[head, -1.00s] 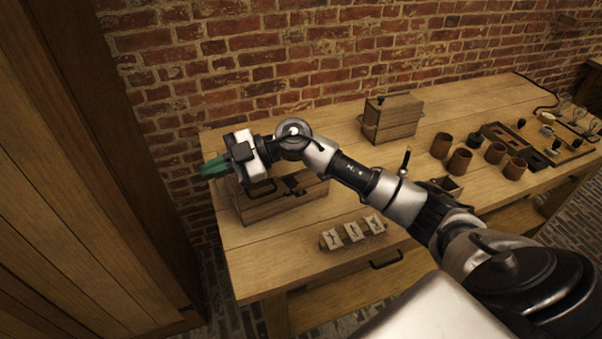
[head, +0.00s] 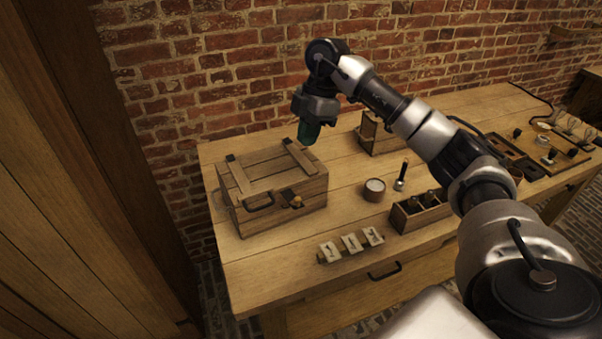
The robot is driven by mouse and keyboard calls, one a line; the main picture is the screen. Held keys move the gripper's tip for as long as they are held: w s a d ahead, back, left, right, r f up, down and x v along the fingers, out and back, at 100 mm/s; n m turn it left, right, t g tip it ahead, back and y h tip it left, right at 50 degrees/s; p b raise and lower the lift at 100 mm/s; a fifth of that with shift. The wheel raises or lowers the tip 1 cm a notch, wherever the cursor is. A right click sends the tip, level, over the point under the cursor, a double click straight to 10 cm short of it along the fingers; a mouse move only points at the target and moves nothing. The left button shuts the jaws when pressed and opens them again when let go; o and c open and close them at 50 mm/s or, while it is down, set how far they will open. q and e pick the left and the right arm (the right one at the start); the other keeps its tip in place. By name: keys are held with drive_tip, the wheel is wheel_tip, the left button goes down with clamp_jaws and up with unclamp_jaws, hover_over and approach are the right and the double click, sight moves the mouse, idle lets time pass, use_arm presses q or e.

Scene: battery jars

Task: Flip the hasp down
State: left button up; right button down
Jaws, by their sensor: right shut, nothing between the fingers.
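A wooden chest (head: 262,220) stands at the left of the bench with its slatted lid (head: 270,168) down. A dark hasp (head: 288,194) is on the chest's front, right of the black handle (head: 259,203), with a small brass-coloured piece (head: 296,201) beside it. I cannot tell the hasp's exact position at this size. My left gripper is not in view.
Right of the chest are a small cup (head: 374,189), a brush-like tool (head: 401,175) and an open box with bottles (head: 420,210). White cards on a holder (head: 350,245) lie in front. Another wooden box (head: 375,133) stands behind my right arm.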

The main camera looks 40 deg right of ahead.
sight(296, 198)
drive_tip(key=p+x, duration=0.1)
drive_tip(key=x, duration=0.3)
drive_tip(key=p+x, duration=0.1)
drive_tip(key=x, duration=0.3)
drive_tip(key=p+x, duration=0.1)
drive_tip(key=x, duration=0.3)
drive_tip(key=shift+s+d+f+p, duration=0.25)
drive_tip(key=shift+s+f+p, duration=0.05)
drive_tip(key=shift+f, duration=0.6)
drive_tip(key=shift+f, duration=0.1)
